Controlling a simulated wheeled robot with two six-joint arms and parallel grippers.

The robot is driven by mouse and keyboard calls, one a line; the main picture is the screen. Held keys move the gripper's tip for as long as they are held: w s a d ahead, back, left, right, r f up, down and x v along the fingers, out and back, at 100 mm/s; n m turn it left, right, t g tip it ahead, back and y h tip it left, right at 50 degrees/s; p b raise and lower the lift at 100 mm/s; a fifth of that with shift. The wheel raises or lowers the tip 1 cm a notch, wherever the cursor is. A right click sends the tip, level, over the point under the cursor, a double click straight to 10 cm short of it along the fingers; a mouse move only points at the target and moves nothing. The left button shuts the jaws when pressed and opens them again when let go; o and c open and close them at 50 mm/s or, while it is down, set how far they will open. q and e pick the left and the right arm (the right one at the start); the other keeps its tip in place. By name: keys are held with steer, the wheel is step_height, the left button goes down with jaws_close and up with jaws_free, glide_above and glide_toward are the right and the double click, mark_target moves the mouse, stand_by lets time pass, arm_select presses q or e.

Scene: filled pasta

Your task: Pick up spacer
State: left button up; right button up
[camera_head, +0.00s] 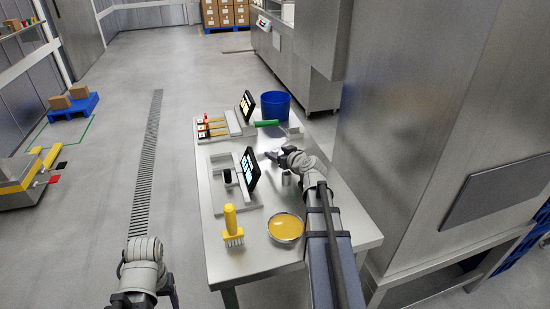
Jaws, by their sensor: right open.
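No part is clearly marked as the spacer. A small grey metal cylinder (286,178) stands on the steel table just below my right gripper and could be it. A small dark-topped round part (227,176) sits in a grey frame (221,196) to the left. My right gripper (268,156) is open over the table, beside the tablet-like screen, with nothing visible between its fingers. My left gripper (146,298) is low at the left of the table, over the floor, and its fingers are not clear.
The steel table (245,258) also holds a yellow brush (232,228), a bowl of yellow filling (286,228), a dark screen (250,168), a blue bucket (275,106) and a green-handled tool (266,123). A tall steel cabinet (405,130) closes off the right side.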

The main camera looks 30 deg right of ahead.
jaws_close()
stand_by(0.4)
